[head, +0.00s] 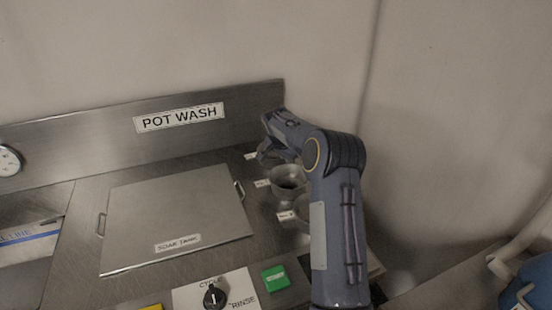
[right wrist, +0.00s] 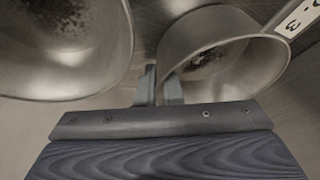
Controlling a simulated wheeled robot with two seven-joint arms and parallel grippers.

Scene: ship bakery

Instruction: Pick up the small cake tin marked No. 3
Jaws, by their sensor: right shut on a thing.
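The small cake tin marked No. 3 (right wrist: 222,55) is a round metal tin with dark residue inside. Its label strip, partly cut off by the frame, shows a 3 at the upper right of the right wrist view. My right gripper (right wrist: 160,88) is shut on this tin's near wall, one finger inside the rim and one outside. In the head view my right gripper (head: 268,148) is at the far end of the row of tins and hides most of the held tin. My left gripper is not in view.
Another tin (head: 288,182) stands close to the held one, and a nearer tin (head: 302,208) is partly behind my arm. A lidded soak tank (head: 175,215) lies left. The POT WASH backsplash (head: 100,140) and wall bound the rear. A green button (head: 276,278) and dial (head: 214,296) are in front.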

